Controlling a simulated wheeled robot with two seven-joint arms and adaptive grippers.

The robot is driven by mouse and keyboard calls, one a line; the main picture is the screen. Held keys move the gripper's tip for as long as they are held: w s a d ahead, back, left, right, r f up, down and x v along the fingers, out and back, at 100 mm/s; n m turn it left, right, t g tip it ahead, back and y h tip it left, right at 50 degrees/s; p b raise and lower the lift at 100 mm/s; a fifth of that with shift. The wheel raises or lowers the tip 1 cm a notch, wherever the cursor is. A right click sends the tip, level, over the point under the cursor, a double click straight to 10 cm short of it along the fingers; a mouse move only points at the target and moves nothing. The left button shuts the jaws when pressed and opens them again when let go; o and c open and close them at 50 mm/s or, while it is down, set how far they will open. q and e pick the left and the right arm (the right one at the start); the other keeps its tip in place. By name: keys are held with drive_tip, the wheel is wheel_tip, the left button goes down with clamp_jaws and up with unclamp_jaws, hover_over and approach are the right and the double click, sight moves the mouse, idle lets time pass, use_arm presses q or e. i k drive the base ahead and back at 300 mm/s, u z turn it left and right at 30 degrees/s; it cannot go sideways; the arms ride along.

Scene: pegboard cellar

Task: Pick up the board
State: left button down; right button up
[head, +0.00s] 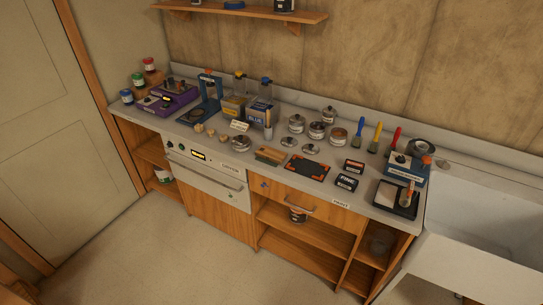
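A flat dark board (307,171) with orange corners lies on the grey countertop (228,146), near its front edge and right of the middle. A small brown wooden block or brush (270,156) lies just left of it; I cannot tell exactly what it is. Nothing covers the dark board. Neither of my grippers shows in the head view.
A black tray (396,199) stands at the right end, beside a white sink (486,230). Open floor (180,250) lies before the cabinets.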

sight(277, 157)
drive_tip(key=k, duration=0.55)
drive_tip(key=z, duration=0.55)
drive_tip(key=i, duration=1.55)
drive_tip(key=u, duration=0.4)
